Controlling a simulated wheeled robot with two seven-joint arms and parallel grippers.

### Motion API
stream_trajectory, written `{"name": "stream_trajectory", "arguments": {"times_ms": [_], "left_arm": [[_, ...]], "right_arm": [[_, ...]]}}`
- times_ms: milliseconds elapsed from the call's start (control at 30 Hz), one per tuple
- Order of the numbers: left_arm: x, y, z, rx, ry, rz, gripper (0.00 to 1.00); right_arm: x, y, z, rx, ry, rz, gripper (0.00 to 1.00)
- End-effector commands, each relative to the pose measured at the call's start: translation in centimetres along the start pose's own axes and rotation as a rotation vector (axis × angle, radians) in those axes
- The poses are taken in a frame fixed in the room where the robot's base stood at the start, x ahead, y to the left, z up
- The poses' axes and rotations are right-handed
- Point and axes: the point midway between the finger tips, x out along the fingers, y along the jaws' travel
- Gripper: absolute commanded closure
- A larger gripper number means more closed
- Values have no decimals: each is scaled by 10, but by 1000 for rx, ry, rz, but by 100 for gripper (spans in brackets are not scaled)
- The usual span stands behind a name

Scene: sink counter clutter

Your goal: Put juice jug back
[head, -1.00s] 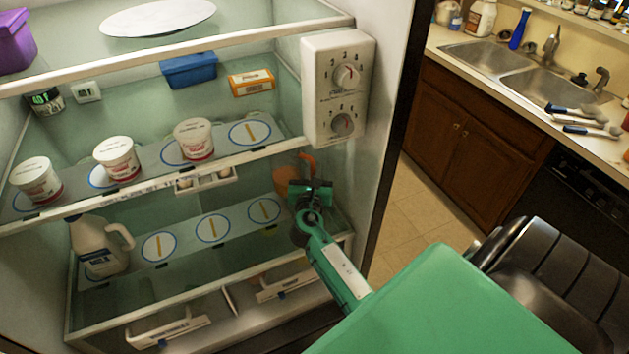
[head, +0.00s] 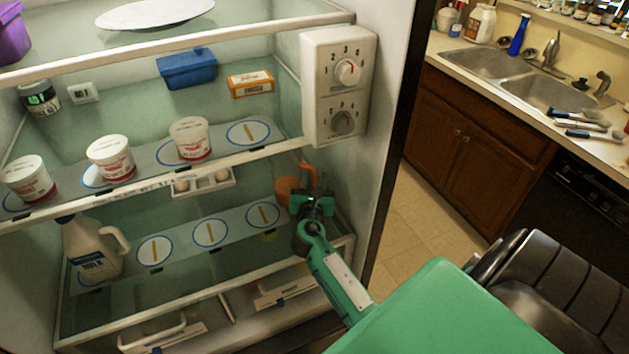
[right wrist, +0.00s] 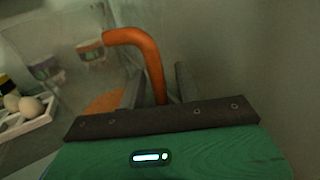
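The juice jug (head: 286,188) holds orange liquid and has an orange handle. It is inside the fridge, at the right end of the lower shelf (head: 184,256), near the side wall. My right gripper (head: 313,200) is just in front of it and hides part of it. In the right wrist view, the orange handle (right wrist: 152,70) rises between my two dark fingers (right wrist: 158,92), with a gap seen on each side, so the gripper looks open around it. The jug's base is hidden in the head view. My left gripper is not in view.
A milk jug (head: 92,248) stands at the lower shelf's left end, with several empty circle marks beside it. Tubs (head: 110,158) stand on the shelf above. The control box (head: 340,85) juts out above my right gripper.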

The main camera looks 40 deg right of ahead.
Motion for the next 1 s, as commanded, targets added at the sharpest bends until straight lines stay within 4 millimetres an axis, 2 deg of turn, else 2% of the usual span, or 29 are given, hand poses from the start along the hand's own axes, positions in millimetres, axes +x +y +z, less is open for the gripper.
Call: {"name": "stream_trajectory", "arguments": {"times_ms": [100, 233, 500, 700, 833, 1000], "left_arm": [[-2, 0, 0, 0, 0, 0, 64], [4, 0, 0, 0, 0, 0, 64], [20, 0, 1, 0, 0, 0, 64], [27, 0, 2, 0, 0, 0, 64], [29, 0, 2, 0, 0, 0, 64], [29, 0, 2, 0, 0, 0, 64]], "right_arm": [[0, 0, 4, 1, 0, 0, 66], [-16, 1, 0, 1, 0, 2, 66], [-74, 0, -2, 1, 2, 1, 66], [-107, 0, 0, 1, 0, 1, 66], [-117, 0, 2, 2, -1, -1, 66], [-120, 0, 3, 1, -1, -1, 66]]}}
